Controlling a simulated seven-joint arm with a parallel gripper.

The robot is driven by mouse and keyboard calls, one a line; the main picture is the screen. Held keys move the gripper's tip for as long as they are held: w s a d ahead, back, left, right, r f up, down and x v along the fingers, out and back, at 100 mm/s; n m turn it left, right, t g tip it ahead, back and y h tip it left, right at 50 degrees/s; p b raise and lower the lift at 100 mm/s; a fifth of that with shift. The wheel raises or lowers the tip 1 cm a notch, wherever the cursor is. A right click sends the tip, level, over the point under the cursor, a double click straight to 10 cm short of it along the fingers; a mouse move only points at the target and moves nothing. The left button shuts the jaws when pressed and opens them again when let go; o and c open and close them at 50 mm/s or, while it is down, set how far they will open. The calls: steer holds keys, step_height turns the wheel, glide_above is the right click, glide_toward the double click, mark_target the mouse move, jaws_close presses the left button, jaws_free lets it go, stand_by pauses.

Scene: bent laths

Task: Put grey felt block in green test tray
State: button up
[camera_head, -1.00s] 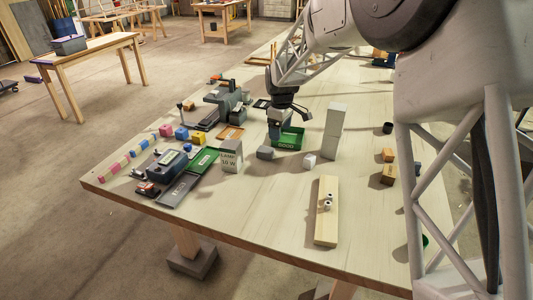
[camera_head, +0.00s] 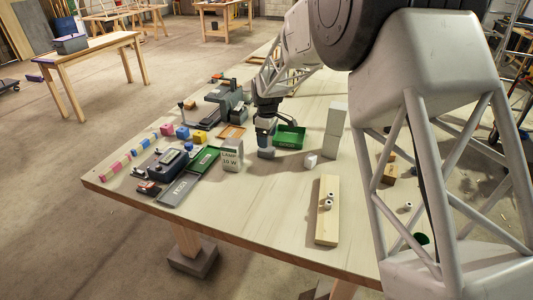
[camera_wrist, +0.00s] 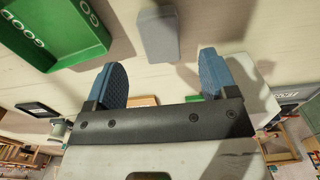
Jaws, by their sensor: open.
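The grey felt block (camera_head: 266,154) lies on the table just left of the green tray. It also shows in the wrist view (camera_wrist: 158,36), top centre, ahead of the fingers. The green tray (camera_head: 289,146) has low walls and looks empty. In the wrist view it is at upper left (camera_wrist: 88,45), with GOOD written on its wall. My gripper (camera_head: 265,138) is open, with nothing between its blue fingers (camera_wrist: 162,80). It appears above the block and not around it; the exact height gap is hard to tell.
A white box marked LAMP 10 W (camera_head: 231,157) stands close on the left. Another flat green tray (camera_head: 206,159) lies further left. The front middle of the table is clear.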

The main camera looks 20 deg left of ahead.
mark_target(266, 152)
steer(key=shift+f, duration=0.5)
steer(key=shift+a+f, duration=0.1)
steer(key=shift+f, duration=2.5)
steer(key=c, duration=1.1)
steer(key=shift+o, duration=0.2)
steer(key=shift+r, duration=0.2)
